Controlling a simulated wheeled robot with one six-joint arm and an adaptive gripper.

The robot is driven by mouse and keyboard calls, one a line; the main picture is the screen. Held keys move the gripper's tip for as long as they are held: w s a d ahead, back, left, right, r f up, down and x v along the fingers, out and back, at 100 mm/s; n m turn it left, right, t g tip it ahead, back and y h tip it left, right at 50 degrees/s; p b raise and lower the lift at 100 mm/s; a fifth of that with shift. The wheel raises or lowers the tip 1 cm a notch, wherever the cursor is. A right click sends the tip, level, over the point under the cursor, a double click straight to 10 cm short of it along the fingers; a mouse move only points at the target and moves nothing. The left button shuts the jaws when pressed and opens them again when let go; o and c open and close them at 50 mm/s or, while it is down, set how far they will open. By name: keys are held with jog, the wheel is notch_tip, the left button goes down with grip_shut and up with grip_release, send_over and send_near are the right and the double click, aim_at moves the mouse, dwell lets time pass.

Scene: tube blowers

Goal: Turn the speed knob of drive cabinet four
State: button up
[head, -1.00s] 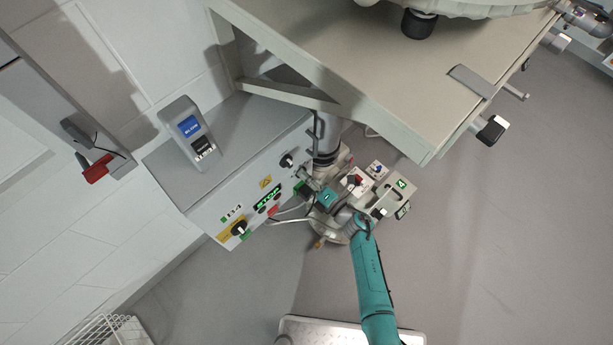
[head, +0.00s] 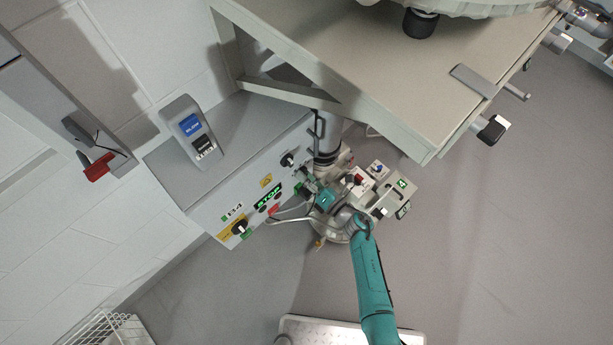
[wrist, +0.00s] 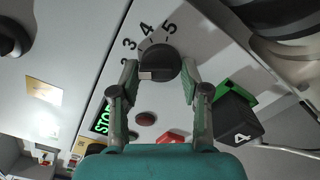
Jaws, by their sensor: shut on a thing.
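The speed knob (wrist: 158,62) is a round black dial with a pale pointer mark at its lower left, below the printed numbers in the wrist view. Numbers up to 5 curve around its upper side. My gripper (wrist: 161,70) has one finger on each side of the knob and is shut on it. In the head view my gripper (head: 306,188) reaches the front panel of the drive cabinet (head: 215,214) and hides the knob. A green display reading STOP (head: 269,197) is beside it. A black and green block marked 4 (wrist: 236,118) is right of the fingers.
Another black knob (head: 289,160) sits higher on the panel, and a black switch on a yellow plate (head: 239,229) sits lower. A large table (head: 380,85) overhangs at upper right. Open floor (head: 490,240) lies right.

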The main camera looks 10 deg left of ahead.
jog(key=shift+a+r, duration=0.2)
jog(key=shift+r, duration=0.15)
jog(key=o, duration=0.9)
jog(key=shift+d+f, duration=0.1)
jog(key=shift+f, duration=0.1)
jog(key=shift+s+d, duration=0.1)
jog(key=shift+s+d, duration=0.15)
jog(key=shift+d, duration=0.05)
jog(key=v, duration=1.1)
jog(key=shift+s+d, duration=0.1)
